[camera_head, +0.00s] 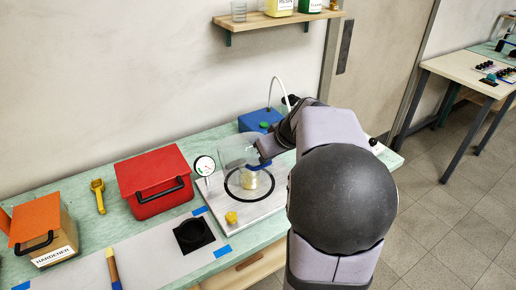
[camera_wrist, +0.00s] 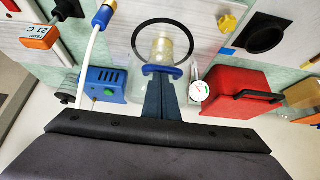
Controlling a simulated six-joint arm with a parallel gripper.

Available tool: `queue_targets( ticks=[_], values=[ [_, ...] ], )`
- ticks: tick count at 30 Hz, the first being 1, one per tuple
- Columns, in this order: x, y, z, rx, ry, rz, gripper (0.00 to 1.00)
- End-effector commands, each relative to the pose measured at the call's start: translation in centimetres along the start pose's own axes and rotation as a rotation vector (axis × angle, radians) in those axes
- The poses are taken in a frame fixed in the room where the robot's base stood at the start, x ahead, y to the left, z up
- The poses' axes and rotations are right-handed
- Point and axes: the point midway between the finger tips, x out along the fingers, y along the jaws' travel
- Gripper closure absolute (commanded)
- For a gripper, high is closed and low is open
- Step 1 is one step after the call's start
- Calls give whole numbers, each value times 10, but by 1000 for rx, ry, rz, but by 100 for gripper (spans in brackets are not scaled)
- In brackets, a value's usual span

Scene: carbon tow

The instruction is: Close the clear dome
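The clear dome (camera_head: 235,150) stands tilted up, open, at the back of a pale base plate (camera_head: 217,205). It also shows in the wrist view (camera_wrist: 137,100), behind my fingers. A black ring (camera_head: 232,196) lies on the plate, with a yellowish translucent cup (camera_head: 251,180) inside it; the cup also shows in the wrist view (camera_wrist: 164,45). The dome's blue handle (camera_wrist: 150,70) is at my fingertips. My gripper (camera_wrist: 163,76) appears shut on this handle, its dark fingers close together. In the head view, my arm hides part of the dome's right side.
A pressure gauge (camera_head: 205,166) stands left of the dome, and a yellow knob (camera_head: 231,217) sits on the plate's front. A blue pump (camera_head: 258,121) with a white hose is behind. A red box (camera_head: 153,180) stands at left. A black round dish (camera_head: 191,233) lies in front.

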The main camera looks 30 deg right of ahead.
Motion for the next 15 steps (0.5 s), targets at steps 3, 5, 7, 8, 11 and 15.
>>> queue_targets(
  ticks=[3, 5, 7, 8, 11, 15],
  values=[
    [10, 0, 19, 2, 0, 1, 100],
    [12, 0, 25, 1, 0, 1, 100],
    [14, 0, 32, 1, -1, 1, 100],
    [14, 0, 34, 1, -1, 1, 100],
    [15, 0, 39, 0, -1, 0, 100],
    [14, 0, 40, 0, -1, 0, 100]
  ],
)
